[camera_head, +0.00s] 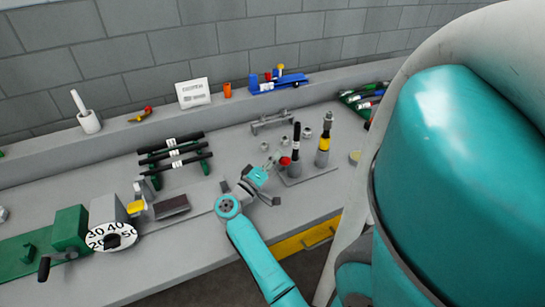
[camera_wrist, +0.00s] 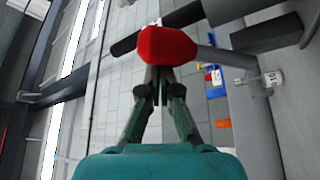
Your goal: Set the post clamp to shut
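What looks like the post clamp is a grey post with a black upper rod (camera_head: 297,136) and a red knob (camera_head: 285,161) at its side. It stands upright on a grey base plate (camera_head: 318,171). In the wrist view the red knob (camera_wrist: 167,45) is close up on a short grey arm (camera_wrist: 218,55). My gripper (camera_head: 275,160) is left of the knob. Its fingers (camera_wrist: 160,76) are drawn together, with their tips at the knob's near edge. Whether they touch it I cannot tell. The clamp's jaw is too small to judge.
A second post with a yellow collar (camera_head: 324,144) shares the plate on the right. Behind stands a grey bar rack (camera_head: 271,121). Black rods on green stands (camera_head: 175,152) and a green machine with a dial (camera_head: 111,236) are to the left.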

